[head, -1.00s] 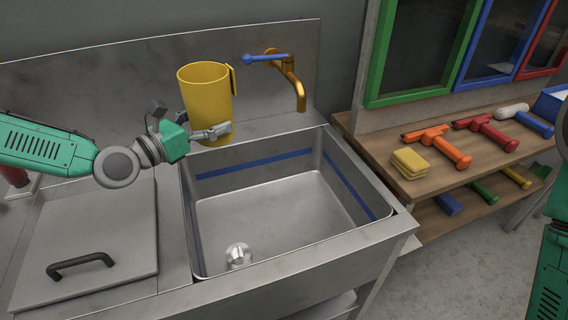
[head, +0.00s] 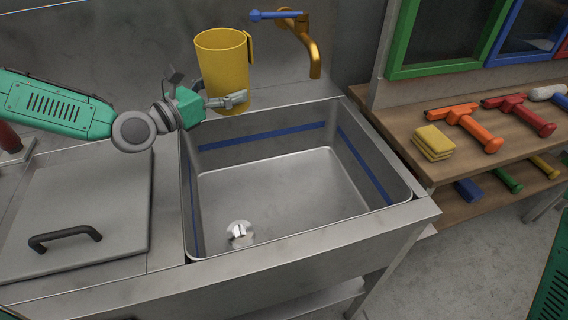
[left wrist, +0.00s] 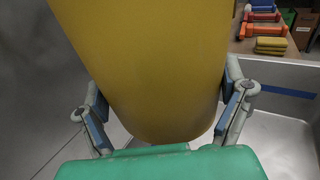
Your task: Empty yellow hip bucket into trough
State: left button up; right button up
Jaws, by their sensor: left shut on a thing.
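The yellow bucket (head: 222,70) is upright, with its handle on its right side, above the back left part of the metal trough (head: 290,190). My left gripper (head: 228,101) is shut around its lower body. In the left wrist view the bucket (left wrist: 150,70) fills the middle, with a finger on each side. The bucket's inside is mostly hidden, so I cannot tell what it holds. The trough shows a blue line around its walls and a drain fitting (head: 240,234); its floor looks bare. My right gripper is not in view.
An orange tap (head: 312,50) with a blue lever (head: 275,15) stands just right of the bucket. A lid with a black handle (head: 65,238) covers the counter at left. A wooden shelf (head: 410,130) at right holds yellow sponges (head: 433,142) and several spray nozzles.

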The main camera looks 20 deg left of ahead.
aim_at(215, 110)
pick_arm(q)
jog(key=f+b, duration=0.2)
jog(key=f, duration=0.1)
jog(key=f+b, duration=0.1)
jog(key=shift+s+a+f, duration=0.1)
jog(key=shift+a+f, duration=0.1)
jog(key=shift+a, duration=0.05)
jog(key=shift+f+b, duration=0.5)
jog(key=shift+b, duration=0.25)
jog(key=shift+d, duration=0.1)
